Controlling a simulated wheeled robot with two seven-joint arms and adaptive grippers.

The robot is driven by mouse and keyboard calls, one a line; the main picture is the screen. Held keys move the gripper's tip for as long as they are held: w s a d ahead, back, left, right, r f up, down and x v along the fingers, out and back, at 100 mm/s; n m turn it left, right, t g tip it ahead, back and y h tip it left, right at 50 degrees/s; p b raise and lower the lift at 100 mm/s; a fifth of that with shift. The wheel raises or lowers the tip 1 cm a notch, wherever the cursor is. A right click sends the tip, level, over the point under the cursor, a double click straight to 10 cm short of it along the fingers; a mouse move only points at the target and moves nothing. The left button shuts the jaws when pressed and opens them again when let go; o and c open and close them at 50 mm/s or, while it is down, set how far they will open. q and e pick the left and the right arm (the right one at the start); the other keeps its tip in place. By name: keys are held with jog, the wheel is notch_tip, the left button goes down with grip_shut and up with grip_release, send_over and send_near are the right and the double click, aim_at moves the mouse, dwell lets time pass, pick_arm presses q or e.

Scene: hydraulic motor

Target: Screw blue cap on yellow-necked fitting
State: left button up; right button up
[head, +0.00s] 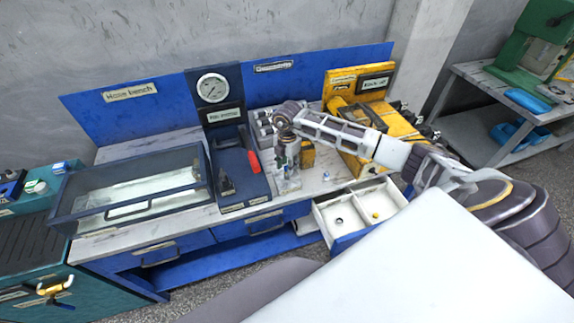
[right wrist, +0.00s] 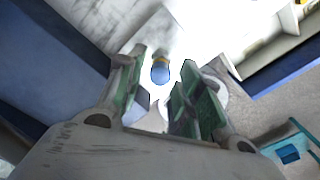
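My left gripper is not in view.
An open drawer (head: 321,206) at the front right has two compartments with small parts. The gauge stand (head: 228,130) with a red handle and a glass-sided tank (head: 133,190) stand left. A yellow machine (head: 366,140) stands behind right.

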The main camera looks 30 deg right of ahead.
dwell(0.4)
jog(key=shift+n+b, duration=0.8)
jog(key=shift+n, duration=0.9)
jog(key=n+b, duration=0.1)
jog(key=n, duration=0.3)
jog(key=shift+b, duration=0.3)
jog(key=shift+n+b, duration=0.5)
jog(key=shift+n, duration=0.9)
jog(key=shift+n+b, duration=1.1)
jog(key=shift+n, duration=1.3)
jog(key=shift+n+b, duration=1.1)
jog(key=shift+n, duration=1.7)
